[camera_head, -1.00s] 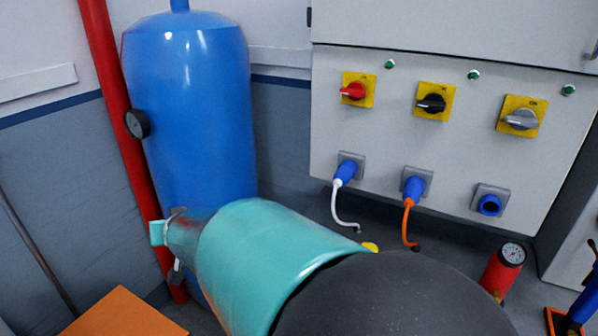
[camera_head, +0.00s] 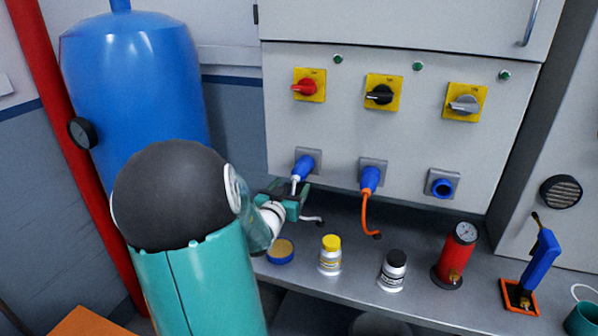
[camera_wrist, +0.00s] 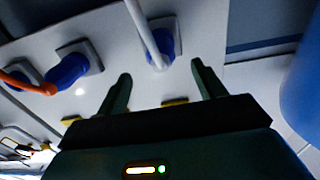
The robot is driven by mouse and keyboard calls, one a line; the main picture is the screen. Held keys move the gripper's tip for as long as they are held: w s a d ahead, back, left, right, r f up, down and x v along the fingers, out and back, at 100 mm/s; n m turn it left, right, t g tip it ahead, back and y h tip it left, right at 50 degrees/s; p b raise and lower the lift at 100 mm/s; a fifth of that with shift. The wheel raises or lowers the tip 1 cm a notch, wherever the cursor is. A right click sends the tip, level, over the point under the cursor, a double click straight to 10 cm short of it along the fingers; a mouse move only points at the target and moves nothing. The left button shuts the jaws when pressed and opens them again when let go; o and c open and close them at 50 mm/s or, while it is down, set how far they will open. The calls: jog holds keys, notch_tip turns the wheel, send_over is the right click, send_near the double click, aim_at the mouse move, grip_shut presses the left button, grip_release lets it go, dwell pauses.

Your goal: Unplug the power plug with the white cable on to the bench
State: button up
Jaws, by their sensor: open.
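The blue power plug (camera_head: 304,166) with the white cable (camera_head: 310,219) sits in the left socket of the grey panel. In the wrist view the plug (camera_wrist: 165,45) and its white cable (camera_wrist: 148,38) lie beyond and between my fingertips. My gripper (camera_head: 290,197) is just below the plug in the head view, partly in front of the cable. In the wrist view my gripper (camera_wrist: 160,72) is open with nothing between its fingers. The bench (camera_head: 340,282) runs below the panel.
A blue plug with an orange cable (camera_head: 369,182) is in the middle socket; the right socket (camera_head: 442,187) is empty. On the bench stand a yellow-capped bottle (camera_head: 330,255), a black-capped bottle (camera_head: 392,271), a round tin (camera_head: 281,250), a red gauge cylinder (camera_head: 457,255) and a blue tool (camera_head: 537,270).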

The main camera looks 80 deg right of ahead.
aim_at(294, 181)
jog(key=shift+s+d, duration=0.2)
jog(key=shift+d, duration=2.05)
jog(key=shift+s+d, duration=0.2)
jog(key=shift+d, duration=2.05)
jog(key=c, duration=1.3)
jog(key=shift+w+a, duration=0.15)
jog(key=shift+a, duration=1.4)
jog(key=shift+w+a, duration=0.15)
jog(key=shift+a, duration=1.35)
